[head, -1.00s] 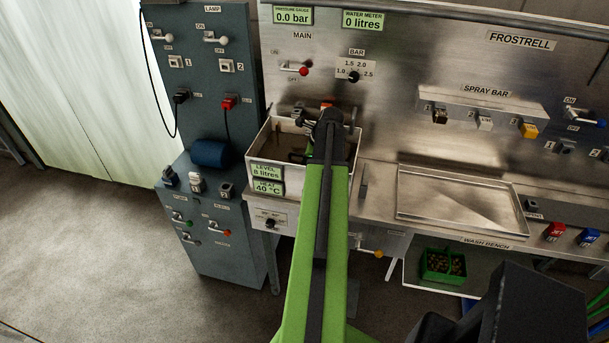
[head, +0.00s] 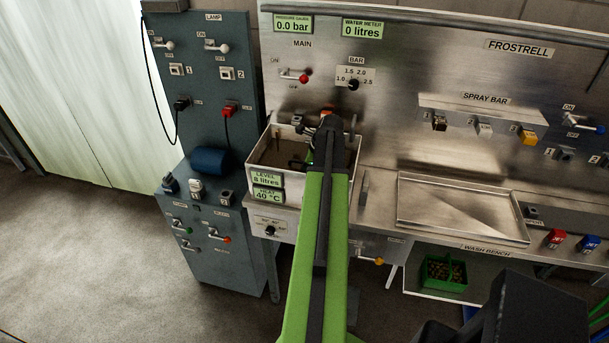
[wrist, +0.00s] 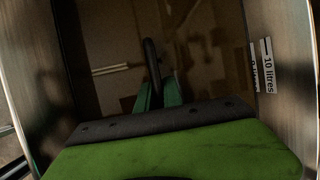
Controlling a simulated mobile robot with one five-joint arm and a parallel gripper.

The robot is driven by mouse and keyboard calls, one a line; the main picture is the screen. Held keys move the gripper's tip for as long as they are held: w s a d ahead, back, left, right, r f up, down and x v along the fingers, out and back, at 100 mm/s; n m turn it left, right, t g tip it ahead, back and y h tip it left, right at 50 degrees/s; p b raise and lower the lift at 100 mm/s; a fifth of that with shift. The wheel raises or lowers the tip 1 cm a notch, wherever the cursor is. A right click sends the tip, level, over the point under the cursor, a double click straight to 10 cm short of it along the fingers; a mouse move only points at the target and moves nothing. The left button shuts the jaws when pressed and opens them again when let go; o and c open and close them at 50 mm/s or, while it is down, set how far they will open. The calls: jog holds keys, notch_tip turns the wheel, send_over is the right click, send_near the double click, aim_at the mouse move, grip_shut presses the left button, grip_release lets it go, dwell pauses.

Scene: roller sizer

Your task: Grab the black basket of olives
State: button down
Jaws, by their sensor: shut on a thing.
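My gripper (wrist: 158,92) reaches down into the steel tank (head: 318,186) at the left of the wash bench. In the wrist view its two teal fingers are shut on a thin black upright handle (wrist: 151,62). This looks like the handle of the black basket. The basket's body and any olives in it cannot be made out in the dark brown water (wrist: 215,60). In the head view my arm hides most of the gripper and the right side of the tank.
The tank's steel walls (wrist: 284,70) rise close on both sides of my gripper. A green basket (head: 443,271) of olives stands on the shelf below the bench. A shallow steel tray (head: 465,208) lies right of the tank. A teal control cabinet (head: 205,235) stands at left.

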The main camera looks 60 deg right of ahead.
notch_tip(320, 180, up, 18)
jog(key=p, duration=1.8)
